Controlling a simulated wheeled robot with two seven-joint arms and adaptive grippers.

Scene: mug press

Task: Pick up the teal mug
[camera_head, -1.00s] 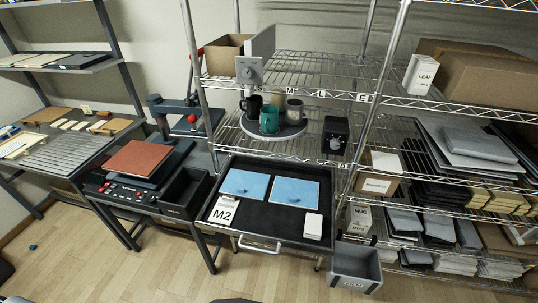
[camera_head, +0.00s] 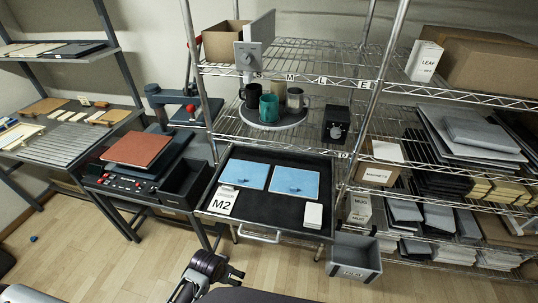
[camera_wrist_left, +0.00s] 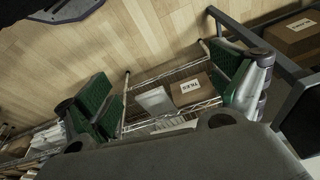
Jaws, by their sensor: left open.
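The teal mug (camera_head: 268,108) stands upright on a round grey tray (camera_head: 272,126) on the wire shelf, in the middle of the head view. A black mug (camera_head: 249,98) stands behind it to the left and a grey mug (camera_head: 295,98) to the right. My left gripper (camera_head: 210,268) is low in the head view, in front of the drawer and well short of the mugs. In the left wrist view its green-padded fingers (camera_wrist_left: 165,85) are spread wide with nothing between them. The mugs do not show there. My right gripper is not in view.
The open black drawer (camera_head: 255,208) below the shelf holds two blue sheets and a white card. A black box with a knob (camera_head: 336,124) stands right of the tray. A red-topped press (camera_head: 140,150) is at left. A grey bin (camera_head: 355,262) sits at right. Shelf posts flank the mugs.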

